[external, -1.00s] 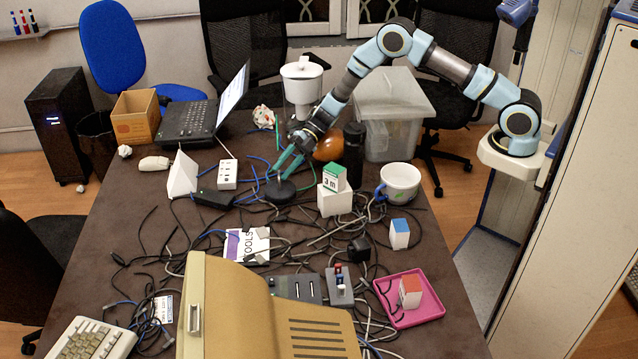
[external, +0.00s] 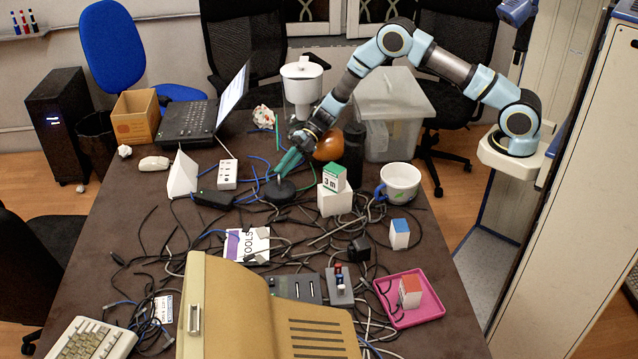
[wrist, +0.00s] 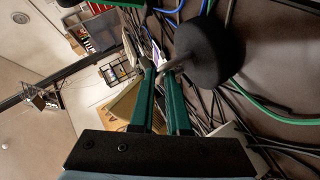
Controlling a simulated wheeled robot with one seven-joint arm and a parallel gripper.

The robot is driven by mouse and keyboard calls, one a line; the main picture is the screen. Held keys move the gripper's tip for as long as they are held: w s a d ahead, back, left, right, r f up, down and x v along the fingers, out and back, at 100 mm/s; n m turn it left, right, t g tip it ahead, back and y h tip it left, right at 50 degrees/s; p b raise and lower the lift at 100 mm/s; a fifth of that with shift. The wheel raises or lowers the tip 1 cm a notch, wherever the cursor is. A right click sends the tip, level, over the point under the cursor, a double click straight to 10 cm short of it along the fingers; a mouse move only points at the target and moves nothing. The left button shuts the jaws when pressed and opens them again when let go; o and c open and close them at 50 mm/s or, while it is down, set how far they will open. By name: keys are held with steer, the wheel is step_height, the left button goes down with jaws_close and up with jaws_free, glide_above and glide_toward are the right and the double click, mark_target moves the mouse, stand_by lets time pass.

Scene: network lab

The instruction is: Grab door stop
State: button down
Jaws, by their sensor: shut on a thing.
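The door stop is a dark, round, flat-based piece (external: 281,191) on the table, below my fingertips in the external view. My gripper (external: 282,175) has green fingers pointing down at the door stop. In the wrist view the tips of my gripper (wrist: 163,66) are shut on the stem. The base looks to be still on or very near the table; I cannot tell if there is a gap.
Cables lie all around the door stop. A black box (external: 213,199) and a white power strip (external: 228,175) are to its left. A white box (external: 334,201) with a green-topped box is at right. A brown round object (external: 329,147) and a dark cylinder (external: 353,154) stand behind right.

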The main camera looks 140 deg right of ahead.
stand_by(0.4)
steer(key=shift+r, duration=0.2)
